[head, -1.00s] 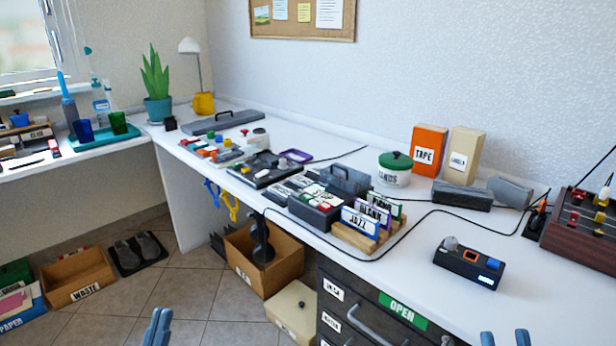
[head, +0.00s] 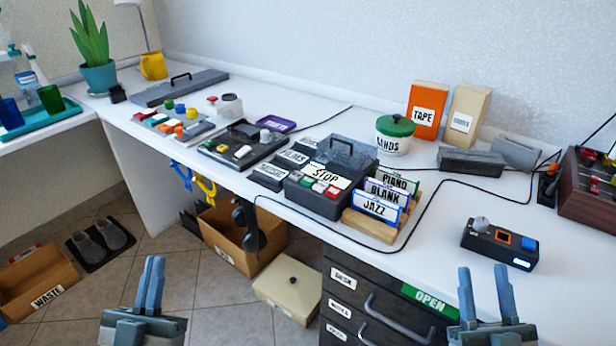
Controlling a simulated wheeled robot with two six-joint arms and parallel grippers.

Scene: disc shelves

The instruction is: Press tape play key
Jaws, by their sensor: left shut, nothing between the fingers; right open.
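A dark grey tape player (head: 322,199) with a carry handle stands on the white worktop, labelled STOP on top. Small keys (head: 319,187) in red, green and white sit in a row along its front top edge; which one is play I cannot read. My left gripper (head: 153,262) is shut and empty, low in the head view, to the left of and nearer than the player, in front of the desk. My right gripper (head: 484,272) is open and empty at the lower right, to the right of the player. Neither touches the player.
A wooden rack (head: 372,226) of cases labelled PIANO, BLANK and JAZZ stands close to the right of the player. Labelled boxes and a dark device (head: 243,145) lie to its left. A black cable (head: 420,232) runs across the front. A small dark box (head: 499,246) stands at right.

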